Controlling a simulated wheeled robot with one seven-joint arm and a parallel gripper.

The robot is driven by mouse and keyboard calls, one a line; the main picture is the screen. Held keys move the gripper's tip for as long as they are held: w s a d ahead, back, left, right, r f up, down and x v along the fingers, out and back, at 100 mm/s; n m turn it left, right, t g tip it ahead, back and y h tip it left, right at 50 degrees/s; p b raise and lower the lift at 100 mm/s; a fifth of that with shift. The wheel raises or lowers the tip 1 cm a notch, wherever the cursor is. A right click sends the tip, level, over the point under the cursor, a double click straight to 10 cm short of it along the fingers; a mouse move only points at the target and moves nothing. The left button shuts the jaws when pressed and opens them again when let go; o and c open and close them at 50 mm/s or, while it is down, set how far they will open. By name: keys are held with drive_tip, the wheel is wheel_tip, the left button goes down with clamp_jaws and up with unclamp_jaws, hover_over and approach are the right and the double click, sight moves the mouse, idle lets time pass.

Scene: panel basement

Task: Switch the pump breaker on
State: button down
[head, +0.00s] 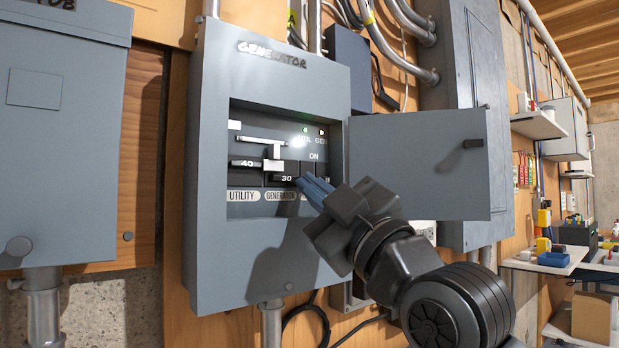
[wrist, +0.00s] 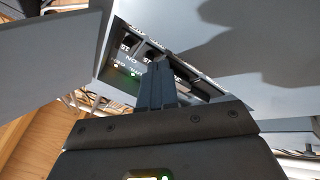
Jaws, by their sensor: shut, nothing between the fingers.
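The grey generator panel (head: 262,270) hangs on the wall with its door (head: 420,165) swung open to the right. Inside are a breaker marked 40 (head: 246,163) above a UTILITY label and one marked 30 (head: 286,179) above a GENERATOR label. To their right, under an ON mark (head: 314,156), is another breaker position whose lever and label are mostly hidden by my fingers; I cannot read its name or tell its lever's position. My gripper (head: 303,182) is shut and empty, its fingertips at this spot. In the wrist view the fingertips (wrist: 158,66) reach the breaker row; contact is unclear.
Small lights (head: 305,129) glow above the breakers. The open door stands close above and right of my gripper. A grey box (head: 60,130) is at the left, a taller cabinet (head: 460,110) behind the door. A shelf with small items (head: 550,258) is far right.

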drive_tip(key=shift+d+r+p, duration=0.15)
drive_tip(key=shift+r+p, duration=0.6)
drive_tip(key=shift+r, duration=0.55)
drive_tip(key=shift+a+f+b, duration=0.3)
drive_tip(key=shift+f+b, duration=0.1)
idle(0.5)
drive_tip(key=shift+s+d+f, duration=0.1)
drive_tip(key=shift+s, duration=0.1)
drive_tip(key=s+d+b, duration=0.1)
drive_tip(key=s+d, duration=0.3)
drive_tip(key=s, duration=0.1)
drive_tip(key=shift+s+f, duration=0.15)
drive_tip(key=shift+s, duration=0.05)
idle(0.5)
